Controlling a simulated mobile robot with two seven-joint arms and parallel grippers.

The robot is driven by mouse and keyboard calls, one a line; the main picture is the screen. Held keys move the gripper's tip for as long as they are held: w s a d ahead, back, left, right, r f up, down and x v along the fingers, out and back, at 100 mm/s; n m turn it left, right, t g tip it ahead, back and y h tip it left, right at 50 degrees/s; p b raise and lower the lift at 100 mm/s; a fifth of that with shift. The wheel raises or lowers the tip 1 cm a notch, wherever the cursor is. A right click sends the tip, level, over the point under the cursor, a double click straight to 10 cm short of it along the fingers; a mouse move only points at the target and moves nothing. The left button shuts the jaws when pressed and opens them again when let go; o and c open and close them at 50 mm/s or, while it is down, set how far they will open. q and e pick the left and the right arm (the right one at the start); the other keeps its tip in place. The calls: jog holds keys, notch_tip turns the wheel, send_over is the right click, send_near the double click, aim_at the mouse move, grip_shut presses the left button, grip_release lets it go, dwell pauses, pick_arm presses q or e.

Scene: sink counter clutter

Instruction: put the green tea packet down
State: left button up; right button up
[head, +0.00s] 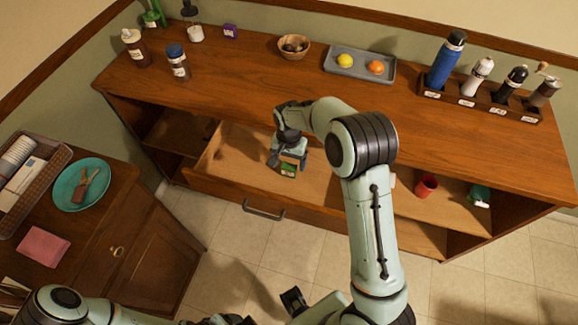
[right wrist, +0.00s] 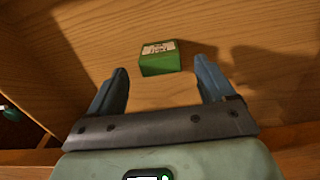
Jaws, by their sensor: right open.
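The green tea packet (head: 289,170) is a small green box with a pale label. It lies in the open wooden drawer (head: 235,170) below the counter. In the right wrist view the packet (right wrist: 160,58) rests on the wood, just beyond the fingertips. My right gripper (head: 287,160) reaches down into the drawer beside the packet. In the right wrist view its two blue fingers (right wrist: 161,72) are spread wide, with clear space between them and the packet. My left arm shows at the bottom left of the head view; its fingers cannot be made out.
The counter holds a bowl (head: 293,46), a grey tray (head: 342,71) with two fruits, and a rack (head: 455,99) of bottles and mills. A red cup (head: 426,187) stands on the lower right shelf. A teal plate (head: 65,190) sits on the left cabinet.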

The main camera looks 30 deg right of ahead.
aim_at(289, 166)
notch_tip(289, 166, up, 7)
dwell(0.3)
dwell(0.5)
